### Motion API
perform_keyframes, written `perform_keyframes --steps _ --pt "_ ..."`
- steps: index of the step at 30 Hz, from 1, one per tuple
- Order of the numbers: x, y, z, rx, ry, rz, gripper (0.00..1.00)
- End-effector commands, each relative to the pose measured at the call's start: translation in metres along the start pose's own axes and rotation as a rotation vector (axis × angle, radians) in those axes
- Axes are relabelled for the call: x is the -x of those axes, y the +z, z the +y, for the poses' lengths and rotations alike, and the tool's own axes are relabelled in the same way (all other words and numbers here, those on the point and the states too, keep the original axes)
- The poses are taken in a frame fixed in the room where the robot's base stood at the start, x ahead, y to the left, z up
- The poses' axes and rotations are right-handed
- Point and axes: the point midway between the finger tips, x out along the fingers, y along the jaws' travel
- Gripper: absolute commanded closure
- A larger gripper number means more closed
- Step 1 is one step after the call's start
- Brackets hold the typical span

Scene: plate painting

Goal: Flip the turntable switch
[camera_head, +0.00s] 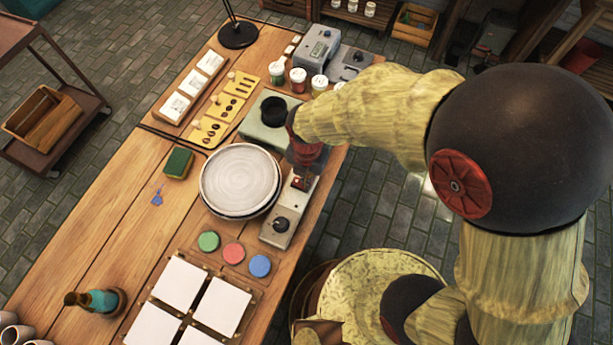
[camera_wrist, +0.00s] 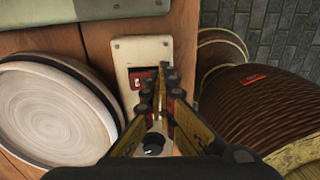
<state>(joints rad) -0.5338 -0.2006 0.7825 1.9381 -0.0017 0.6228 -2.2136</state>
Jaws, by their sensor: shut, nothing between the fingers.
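The grey-white control box (camera_head: 284,222) stands right of the turntable (camera_head: 240,181), which has a pale round top. Its red switch (camera_head: 300,183) is at the far end and a dark knob (camera_head: 281,224) at the near end. In the wrist view the red switch (camera_wrist: 138,79) shows just left of the fingertips, partly hidden by them. My gripper (camera_wrist: 163,72) is shut and empty, pointing down over the switch end of the box. I cannot tell whether it touches the switch or which way the switch is set. In the wrist view the knob (camera_wrist: 153,144) shows between the finger linkages.
A green-grey box with a black bowl (camera_head: 273,108) stands just beyond the control box. Paint jars (camera_head: 298,80) stand farther back. Green, pink and blue discs (camera_head: 233,253) and white tiles (camera_head: 180,283) lie nearer. A sponge (camera_head: 178,163) lies left; bare wood is around it.

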Motion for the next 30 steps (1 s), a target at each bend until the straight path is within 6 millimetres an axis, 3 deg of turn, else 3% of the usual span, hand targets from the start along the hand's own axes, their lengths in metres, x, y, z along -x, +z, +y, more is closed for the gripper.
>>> perform_keyframes --steps 30 --pt "0.008 0.0 0.015 0.0 0.0 0.0 1.0"
